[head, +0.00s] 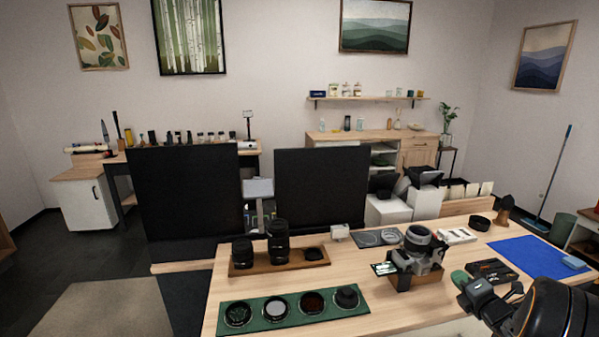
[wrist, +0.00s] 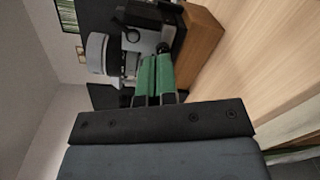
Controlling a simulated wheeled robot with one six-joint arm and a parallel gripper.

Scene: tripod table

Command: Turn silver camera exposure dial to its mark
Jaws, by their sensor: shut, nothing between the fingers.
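The silver camera (head: 420,240) with its large lens sits on a wooden block (head: 430,276) on the table. In the wrist view the silver and black camera (wrist: 118,55) appears turned sideways, with the wooden block (wrist: 203,42) beside it. Small round dials show on its body, but I cannot tell which is the exposure dial, and its mark is too small to see. My gripper (head: 459,277) is to the right of the camera in the head view. Its green fingers (wrist: 156,62) are shut and empty, pointing toward the camera; I cannot tell whether they touch it.
A green tray (head: 262,325) with round filters lies at the front left. A wooden tray (head: 262,269) with black lenses stands behind it. A dark box (head: 492,270) and a blue mat (head: 530,257) lie to the right. Bare table shows between the trays and the camera.

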